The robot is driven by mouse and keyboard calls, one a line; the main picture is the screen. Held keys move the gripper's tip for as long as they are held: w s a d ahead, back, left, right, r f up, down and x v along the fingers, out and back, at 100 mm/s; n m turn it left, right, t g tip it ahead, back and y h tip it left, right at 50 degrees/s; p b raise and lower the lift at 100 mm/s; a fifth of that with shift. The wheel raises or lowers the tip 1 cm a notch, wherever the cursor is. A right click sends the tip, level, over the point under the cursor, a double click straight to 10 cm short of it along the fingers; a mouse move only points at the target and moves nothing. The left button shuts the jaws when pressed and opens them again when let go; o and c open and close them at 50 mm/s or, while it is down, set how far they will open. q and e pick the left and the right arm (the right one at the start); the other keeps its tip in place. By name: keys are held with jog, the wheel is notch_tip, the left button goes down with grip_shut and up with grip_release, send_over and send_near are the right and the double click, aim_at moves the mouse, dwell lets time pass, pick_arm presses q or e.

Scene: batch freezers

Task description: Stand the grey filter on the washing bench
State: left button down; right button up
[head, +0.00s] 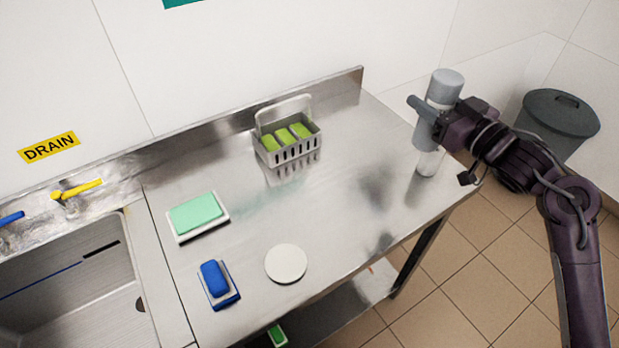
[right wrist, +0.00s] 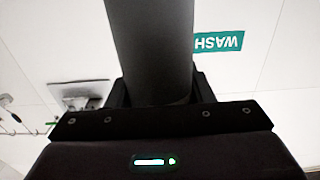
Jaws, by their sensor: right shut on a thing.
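My left gripper is not in view.
A grey basket (head: 288,140) with green blocks stands at the back. A green sponge (head: 196,213), a blue brush (head: 215,278) and a white disc (head: 286,263) lie further left. The sink (head: 70,280) is at far left, a grey bin (head: 558,122) beyond the bench. The bench's right half is clear.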

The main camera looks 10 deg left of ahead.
jog(key=shift+w+d+r, duration=0.15)
jog(key=shift+d+r, duration=0.15)
jog(key=shift+r, duration=0.2)
jog(key=shift+f+p, duration=1.55)
jog(key=shift+f, duration=8.5)
jog(key=o, duration=1.2)
jog(key=shift+f, duration=0.1)
